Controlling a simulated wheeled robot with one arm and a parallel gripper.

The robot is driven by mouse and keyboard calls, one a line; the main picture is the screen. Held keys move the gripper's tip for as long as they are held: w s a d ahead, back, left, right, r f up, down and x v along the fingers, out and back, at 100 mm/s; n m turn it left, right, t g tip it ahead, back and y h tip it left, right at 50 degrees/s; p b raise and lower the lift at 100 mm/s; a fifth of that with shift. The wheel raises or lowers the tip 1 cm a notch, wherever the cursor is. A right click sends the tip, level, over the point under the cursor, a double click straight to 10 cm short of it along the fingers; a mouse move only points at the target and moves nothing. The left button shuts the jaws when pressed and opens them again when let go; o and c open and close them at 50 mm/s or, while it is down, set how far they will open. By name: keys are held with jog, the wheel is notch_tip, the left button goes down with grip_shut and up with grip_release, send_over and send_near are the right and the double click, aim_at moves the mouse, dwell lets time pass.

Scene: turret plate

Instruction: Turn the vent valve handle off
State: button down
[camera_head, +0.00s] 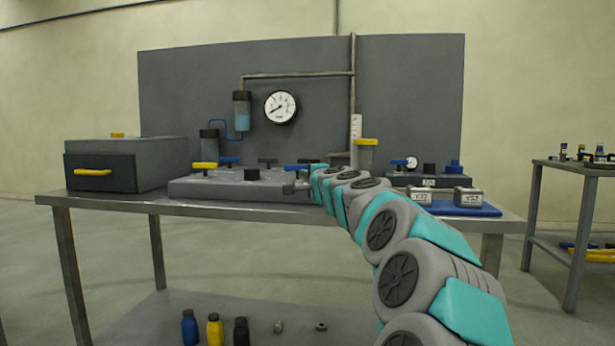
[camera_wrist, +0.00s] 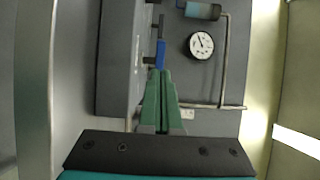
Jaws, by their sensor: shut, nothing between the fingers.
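A grey plate (camera_head: 240,188) on the bench carries several valve handles: a yellow one (camera_head: 205,165), blue ones (camera_head: 229,160) (camera_head: 304,167) and black ones (camera_head: 268,161). I cannot tell from any readable label which is the vent valve handle. My gripper (camera_head: 296,186) is at the plate's right end, close to the right blue handle. In the wrist view my gripper (camera_wrist: 162,73) is shut and empty, with its green fingertips at the near end of a blue handle (camera_wrist: 160,55). I cannot tell whether they touch it. A black handle (camera_wrist: 161,26) lies beyond.
A round gauge (camera_head: 280,107) and pipes are on the grey back panel (camera_head: 200,70). A grey box (camera_head: 125,160) stands left on the bench. A blue mat (camera_head: 455,208) with metal blocks lies right. My arm covers the bench's front right.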

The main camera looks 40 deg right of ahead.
aim_at(290, 169)
jog(key=shift+p+x, duration=0.95)
jog(key=shift+x, duration=3.8)
jog(key=shift+a, duration=0.3)
